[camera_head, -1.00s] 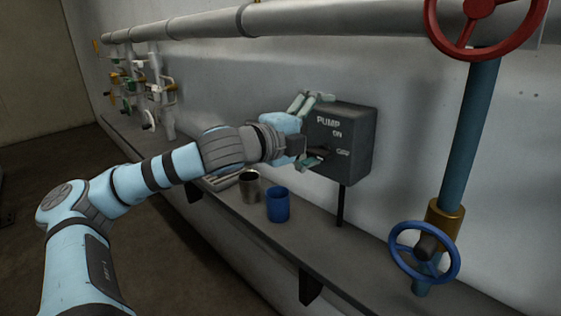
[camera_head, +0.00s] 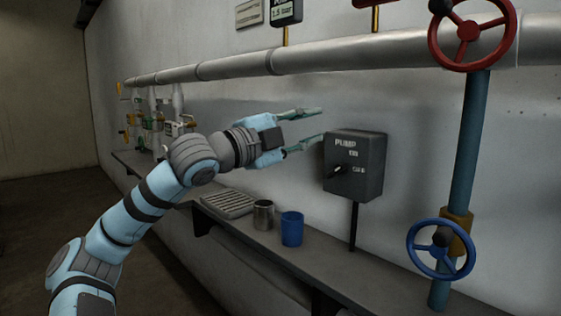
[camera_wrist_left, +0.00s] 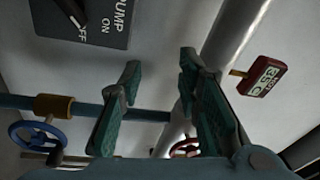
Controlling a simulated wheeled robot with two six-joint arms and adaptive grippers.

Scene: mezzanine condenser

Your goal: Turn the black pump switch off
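The pump switch is a dark grey box (camera_head: 368,182) on the wall, lettered PUMP, ON and OFF. Its black handle (camera_head: 338,172) sits left of the OFF lettering; which mark it points to is hard to tell. The box also shows at the top left of the left wrist view (camera_wrist_left: 105,38), with part of the handle (camera_wrist_left: 72,10) near OFF and the rest cut off. My left gripper (camera_head: 320,124) is open and empty, up and left of the box, its fingers apart and clear of the handle. The left wrist view shows nothing between the fingers (camera_wrist_left: 158,65). My right gripper is out of view.
A shelf below holds a blue cup (camera_head: 291,229), a metal cup (camera_head: 263,215) and a ridged tray (camera_head: 228,203). A red valve wheel (camera_head: 468,30) and a blue one (camera_head: 440,249) are to the right. A long pipe (camera_head: 340,53) runs above the gripper.

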